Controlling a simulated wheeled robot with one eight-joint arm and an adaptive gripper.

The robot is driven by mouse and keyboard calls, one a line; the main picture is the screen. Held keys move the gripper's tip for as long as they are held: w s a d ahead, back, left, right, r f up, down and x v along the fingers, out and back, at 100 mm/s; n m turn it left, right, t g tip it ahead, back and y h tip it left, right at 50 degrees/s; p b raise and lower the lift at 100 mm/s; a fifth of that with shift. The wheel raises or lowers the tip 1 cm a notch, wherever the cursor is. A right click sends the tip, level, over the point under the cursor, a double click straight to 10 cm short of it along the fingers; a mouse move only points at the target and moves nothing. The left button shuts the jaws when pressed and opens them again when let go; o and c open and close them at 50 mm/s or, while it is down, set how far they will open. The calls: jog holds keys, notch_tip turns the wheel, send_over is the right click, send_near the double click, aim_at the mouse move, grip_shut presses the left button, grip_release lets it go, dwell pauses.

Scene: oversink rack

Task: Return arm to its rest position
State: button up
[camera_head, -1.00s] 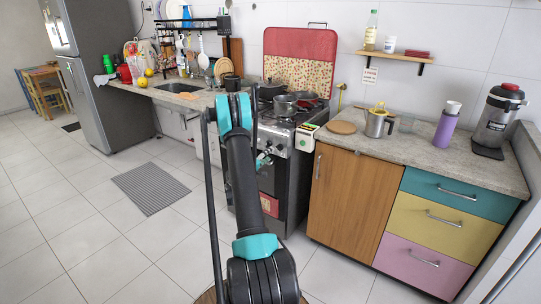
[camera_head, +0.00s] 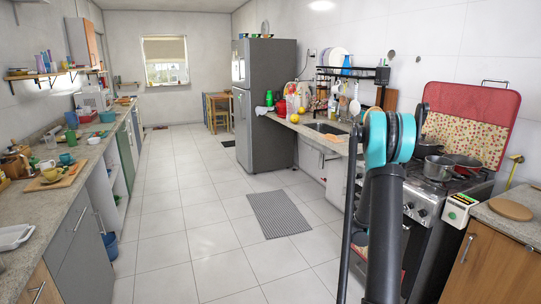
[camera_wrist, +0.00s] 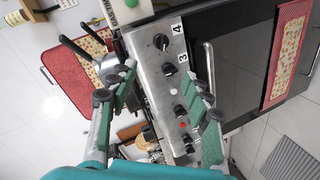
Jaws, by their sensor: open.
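My gripper (camera_wrist: 158,100) shows in the wrist view with its two green-padded fingers spread apart. It is open and nothing is between the fingers. Behind the fingers is the front of the stove (camera_wrist: 170,75), tilted in the picture, with black knobs and an oven door. I cannot tell the exact distance to it. In the head view my arm rises at the right of centre and hides most of the gripper. The stove (camera_head: 425,212) stands there just behind and to the right of my arm.
Pots (camera_head: 437,168) stand on the stove. The oversink rack (camera_head: 352,73) hangs above the sink (camera_head: 327,128). A fridge (camera_head: 262,100) stands farther back. A left counter (camera_head: 68,205) holds cups and boards. The tiled floor between is clear, with a grey mat (camera_head: 280,214).

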jog(key=s+a+r+y, duration=0.3)
jog(key=s+a+y, duration=0.3)
jog(key=s+a, duration=0.7)
jog(key=a, duration=0.3)
jog(key=shift+s+g, duration=0.2)
jog(key=shift+g, duration=0.2)
jog(key=s+a+f+y, duration=0.1)
jog(key=s+a+y, duration=0.1)
jog(key=s+a, duration=0.4)
jog(key=s+a+f+y, duration=0.2)
jog(key=s+a+y, duration=0.1)
jog(key=s+a, duration=0.4)
jog(key=s+a+f+g+y, duration=0.1)
jog(key=s+a+y, duration=0.1)
jog(key=s+a, duration=0.4)
jog(key=shift+s+a+f+n+y, duration=0.15)
jog(key=shift+s+a+n+y, duration=0.2)
jog(key=shift+s, duration=0.25)
jog(key=shift+c, duration=0.4)
